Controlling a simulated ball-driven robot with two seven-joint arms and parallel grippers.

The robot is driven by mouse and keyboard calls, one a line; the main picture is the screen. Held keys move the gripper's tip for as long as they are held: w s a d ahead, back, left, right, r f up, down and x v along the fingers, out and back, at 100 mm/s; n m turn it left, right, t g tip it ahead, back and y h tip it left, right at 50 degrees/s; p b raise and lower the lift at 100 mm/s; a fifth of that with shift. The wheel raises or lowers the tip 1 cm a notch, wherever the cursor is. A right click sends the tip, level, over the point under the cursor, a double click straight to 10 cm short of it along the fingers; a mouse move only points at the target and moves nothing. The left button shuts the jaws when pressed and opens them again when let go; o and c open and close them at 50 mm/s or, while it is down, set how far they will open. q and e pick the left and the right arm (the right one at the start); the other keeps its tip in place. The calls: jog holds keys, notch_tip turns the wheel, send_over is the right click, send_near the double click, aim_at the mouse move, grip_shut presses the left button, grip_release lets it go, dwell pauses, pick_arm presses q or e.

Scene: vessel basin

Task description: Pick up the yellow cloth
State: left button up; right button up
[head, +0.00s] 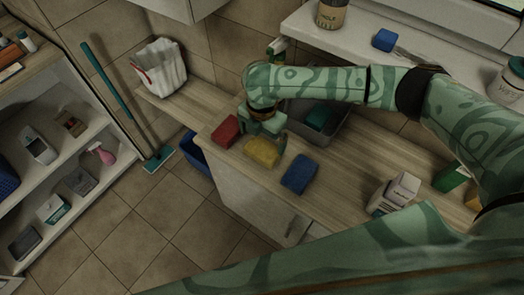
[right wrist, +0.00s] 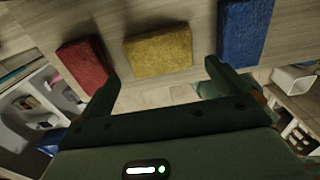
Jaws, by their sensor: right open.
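The yellow cloth (head: 262,152) lies folded on the wooden counter (head: 352,160), between a red cloth (head: 225,131) and a blue cloth (head: 299,174). My right gripper (head: 266,138) is over the yellow cloth's far side, open and empty. In the right wrist view the yellow cloth (right wrist: 158,51) lies ahead of the gap between the two spread fingertips (right wrist: 161,72). The red cloth (right wrist: 84,64) is near the left finger there, and the blue cloth (right wrist: 245,30) is beyond the right finger. My left gripper is not in view.
A grey basin (head: 335,132) with a teal item in it is behind my right gripper. A white box (head: 395,192) stands to the right on the counter. A blue bin (head: 196,160) is on the floor below the counter's left part. Shelves stand at the far left.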

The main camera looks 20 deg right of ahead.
aim_at(262, 149)
jog(key=shift+s+f, duration=0.1)
jog(key=shift+f, duration=0.4)
notch_tip(262, 149, down, 5)
jog(key=shift+r+b, duration=0.1)
jog(key=shift+b, duration=1)
pick_arm(q)
notch_tip(262, 149, down, 2)
jog(key=shift+w+f, duration=0.1)
jog(key=shift+w, duration=0.05)
pick_arm(e)
jog(key=c, duration=0.6)
jog(key=shift+r, duration=0.1)
